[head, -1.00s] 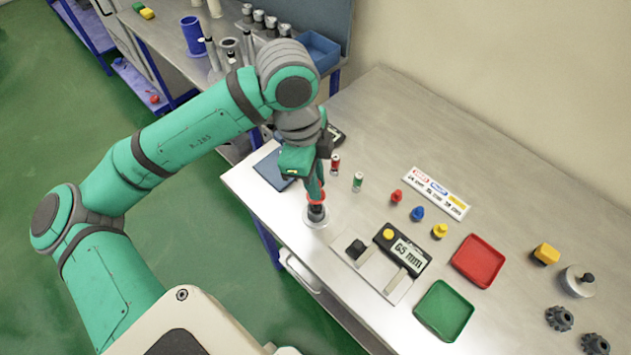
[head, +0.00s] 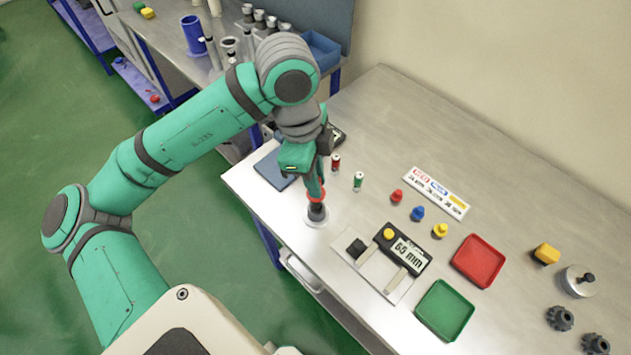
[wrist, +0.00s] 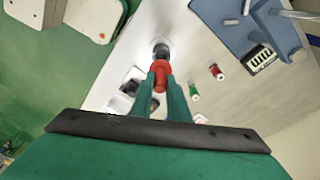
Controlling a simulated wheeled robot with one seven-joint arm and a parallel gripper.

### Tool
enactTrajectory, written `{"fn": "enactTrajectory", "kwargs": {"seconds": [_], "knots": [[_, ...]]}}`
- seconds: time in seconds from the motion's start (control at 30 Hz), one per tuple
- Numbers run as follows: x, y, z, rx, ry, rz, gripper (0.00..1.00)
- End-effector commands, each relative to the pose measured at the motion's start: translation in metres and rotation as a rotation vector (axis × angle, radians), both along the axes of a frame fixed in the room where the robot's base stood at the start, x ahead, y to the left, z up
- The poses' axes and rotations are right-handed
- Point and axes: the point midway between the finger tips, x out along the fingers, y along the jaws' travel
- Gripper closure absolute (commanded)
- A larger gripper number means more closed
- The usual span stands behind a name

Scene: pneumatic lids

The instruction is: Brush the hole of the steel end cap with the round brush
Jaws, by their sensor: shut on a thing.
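My gripper (head: 315,186) is shut on the round brush, which points down near the left edge of the table. The round brush (head: 317,211) has a red collar and a dark head; it also shows in the wrist view (wrist: 160,72), with its red handle between the green fingers. The steel end cap (head: 317,223) is a pale round disc directly under the brush head. The head is at or in the middle of the cap. The hole is hidden by the brush, so I cannot tell how deep the head sits.
Red and green small cylinders (head: 358,181) stand behind the brush. Colored knobs (head: 417,213) and a label strip lie further right.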

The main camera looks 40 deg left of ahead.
Motion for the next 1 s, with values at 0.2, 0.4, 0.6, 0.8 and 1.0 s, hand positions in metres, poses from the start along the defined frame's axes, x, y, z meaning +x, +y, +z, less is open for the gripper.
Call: {"fn": "enactTrajectory", "kwargs": {"seconds": [0.2,0.4,0.6,0.8,1.0], "knots": [[0.001,0.000,0.013,0.000,-0.001,-0.001,1.00],[0.000,0.000,0.025,0.001,-0.001,-0.001,1.00],[0.000,0.000,0.037,0.001,-0.001,-0.001,1.00],[-0.001,0.001,0.043,0.000,-0.001,0.002,1.00],[-0.001,0.002,0.043,0.000,0.000,0.003,1.00]]}}
